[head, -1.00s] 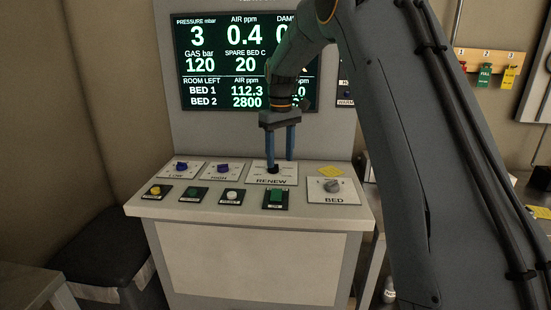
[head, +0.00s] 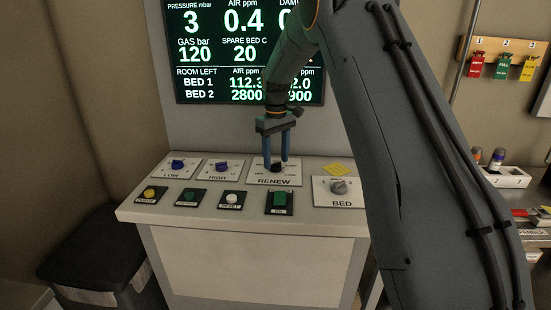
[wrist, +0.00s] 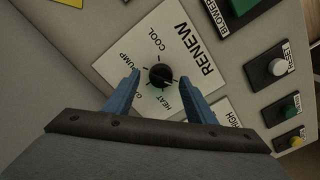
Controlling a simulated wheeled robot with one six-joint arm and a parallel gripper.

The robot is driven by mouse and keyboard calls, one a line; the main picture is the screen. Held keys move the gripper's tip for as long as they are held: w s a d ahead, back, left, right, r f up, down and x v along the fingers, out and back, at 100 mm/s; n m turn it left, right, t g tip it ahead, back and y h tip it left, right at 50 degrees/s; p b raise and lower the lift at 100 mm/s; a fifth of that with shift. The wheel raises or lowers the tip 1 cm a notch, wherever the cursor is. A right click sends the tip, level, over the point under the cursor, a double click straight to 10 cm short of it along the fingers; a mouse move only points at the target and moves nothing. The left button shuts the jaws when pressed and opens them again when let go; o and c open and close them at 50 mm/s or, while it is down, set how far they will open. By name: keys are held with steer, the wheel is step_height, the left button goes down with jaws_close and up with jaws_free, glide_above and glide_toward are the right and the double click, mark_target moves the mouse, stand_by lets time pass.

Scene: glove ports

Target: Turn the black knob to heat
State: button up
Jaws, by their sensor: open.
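The black knob (head: 276,167) is on the white RENEW plate (head: 291,180) at the back of the sloping console. In the wrist view the knob (wrist: 160,76) has marks around it, with COOL and HEAT among the words. A small pale mark shows on the knob's lower right side, but its exact setting is hard to read. My gripper (head: 276,160) points down at the knob. In the wrist view its blue fingers (wrist: 161,78) are open, one on each side of the knob, with gaps visible. I cannot tell whether the tips are down at knob height.
Blue knobs LOW (head: 177,163) and HIGH (head: 223,166) are to the left, a grey BED knob (head: 339,187) to the right. Several buttons, including a green one (head: 279,202), line the front. A yellow note (head: 337,169) lies near the RENEW plate. A display screen (head: 215,50) stands behind.

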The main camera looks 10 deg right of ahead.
steer(key=shift+a+f, duration=0.1)
steer(key=shift+f, duration=0.6)
steer(key=c, duration=1)
steer(key=shift+m, duration=0.4)
steer(key=m, duration=0.4)
steer(key=shift+m, duration=0.4)
steer(key=m, duration=0.6)
steer(key=shift+w+r+b, duration=0.1)
steer(key=shift+b, duration=0.2)
